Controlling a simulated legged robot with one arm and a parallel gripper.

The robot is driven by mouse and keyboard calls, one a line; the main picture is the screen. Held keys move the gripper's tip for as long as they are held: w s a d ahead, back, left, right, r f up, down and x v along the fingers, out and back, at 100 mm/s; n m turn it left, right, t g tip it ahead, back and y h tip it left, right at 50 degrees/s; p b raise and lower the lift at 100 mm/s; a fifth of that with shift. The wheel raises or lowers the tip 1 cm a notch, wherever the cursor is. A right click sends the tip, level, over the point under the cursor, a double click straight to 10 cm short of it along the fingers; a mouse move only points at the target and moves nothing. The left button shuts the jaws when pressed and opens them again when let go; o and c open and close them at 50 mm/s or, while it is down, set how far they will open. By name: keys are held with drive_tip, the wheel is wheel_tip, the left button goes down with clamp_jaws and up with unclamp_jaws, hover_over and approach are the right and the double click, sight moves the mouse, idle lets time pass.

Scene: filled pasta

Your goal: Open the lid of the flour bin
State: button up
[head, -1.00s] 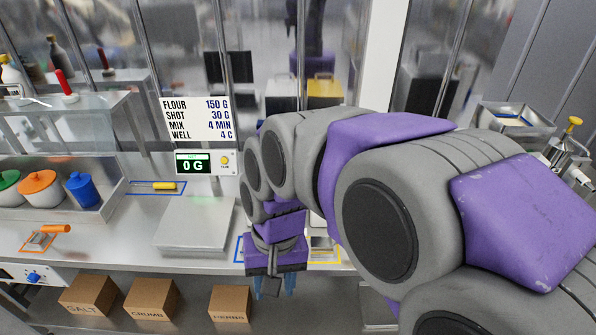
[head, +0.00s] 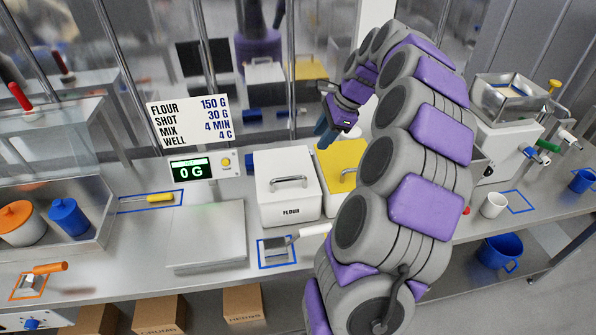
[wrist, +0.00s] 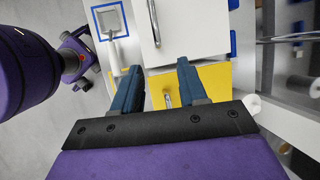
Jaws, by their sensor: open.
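The flour bin (head: 285,205) is a white box labelled FLOUR on the steel counter, right of the scale. Its lid (head: 284,165) is on, with a metal bar handle (head: 289,182). The bin's lid shows at the top of the wrist view (wrist: 177,40), with its handle (wrist: 154,22). My gripper (head: 328,132) is raised above and behind the yellow bin, to the right of the flour bin, apart from both.
A yellow bin (head: 342,160) stands right beside the flour bin. A scoop (head: 290,240) lies in front of the flour bin. The scale plate (head: 207,235) is to the left, below the display reading 0 G (head: 190,170).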

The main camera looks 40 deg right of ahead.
approach(293, 178)
drive_tip(key=w+f+b, duration=0.1)
drive_tip(key=f, duration=0.1)
drive_tip(key=w+f+b, duration=0.1)
drive_tip(key=shift+f, duration=0.35)
drive_tip(key=a+f, duration=0.1)
drive_tip(key=w+a+f, duration=0.1)
drive_tip(key=a+f, duration=0.1)
drive_tip(key=shift+w+a, duration=0.25)
drive_tip(key=shift+a, duration=0.15)
drive_tip(key=shift+d+f, duration=0.3)
drive_tip(key=shift+d, duration=0.45)
drive_tip(key=shift+d+f, duration=0.1)
drive_tip(key=shift+d, duration=0.5)
drive_tip(key=shift+c, duration=1.3)
drive_tip(key=shift+a, duration=0.35)
drive_tip(key=shift+c, duration=1.4)
drive_tip(key=shift+a, duration=0.5)
clamp_jaws()
drive_tip(key=shift+d, duration=0.15)
